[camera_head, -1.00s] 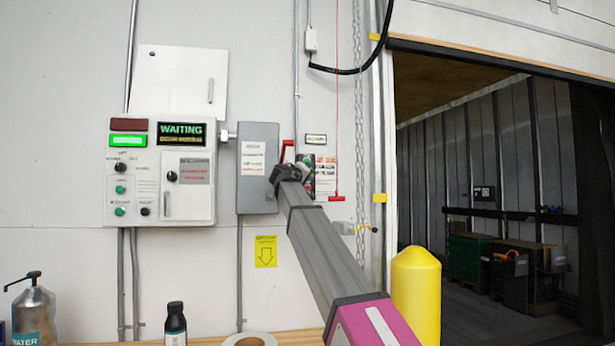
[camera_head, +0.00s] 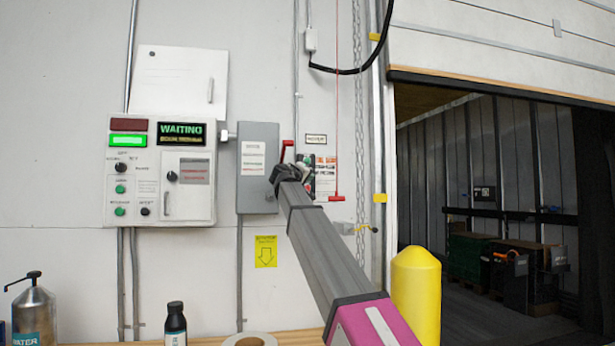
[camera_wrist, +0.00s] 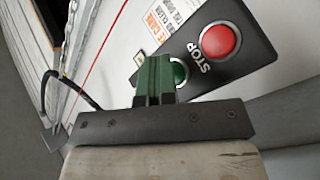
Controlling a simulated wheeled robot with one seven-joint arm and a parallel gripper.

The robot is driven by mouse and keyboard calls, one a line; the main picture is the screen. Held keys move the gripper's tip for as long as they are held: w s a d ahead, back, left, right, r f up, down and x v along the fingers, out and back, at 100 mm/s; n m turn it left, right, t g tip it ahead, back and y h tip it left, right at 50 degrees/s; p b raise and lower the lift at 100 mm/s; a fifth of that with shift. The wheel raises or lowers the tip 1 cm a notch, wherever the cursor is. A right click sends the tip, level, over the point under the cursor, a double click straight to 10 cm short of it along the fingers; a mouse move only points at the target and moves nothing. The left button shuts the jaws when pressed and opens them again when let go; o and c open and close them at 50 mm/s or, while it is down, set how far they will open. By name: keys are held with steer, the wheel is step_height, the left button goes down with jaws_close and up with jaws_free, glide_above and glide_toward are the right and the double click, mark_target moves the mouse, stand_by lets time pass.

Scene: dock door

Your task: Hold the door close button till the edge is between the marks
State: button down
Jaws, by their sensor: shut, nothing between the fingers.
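At the left jamb this edge appears below the upper yellow mark (camera_head: 374,37) and well above the lower yellow mark (camera_head: 380,198). My gripper (camera_head: 300,172) is at the small button box beside the grey cabinet. In the wrist view, my shut green fingers (camera_wrist: 154,75) are at the green button (camera_wrist: 180,72) and partly hide it; contact is hard to tell. The red STOP button (camera_wrist: 220,41) is beside it, clear of the fingers.
The grey switch cabinet (camera_head: 257,195) is left of my gripper. A red pull cord (camera_head: 337,120) and chain hang to its right. A yellow bollard (camera_head: 415,290) stands by the opening. A control panel (camera_head: 160,170) reads WAITING. Bottles and a tape roll are at the bottom.

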steer(key=shift+s, duration=0.1)
stand_by(0.8)
steer(key=shift+s+d, duration=0.2)
steer(key=shift+s, duration=0.5)
steer(key=s, duration=0.2)
steer(key=s+d, duration=0.1)
steer(key=s, duration=0.1)
steer(key=shift+s+d, duration=0.2)
steer(key=shift+s, duration=0.2)
steer(key=shift+s, duration=0.1)
stand_by(0.3)
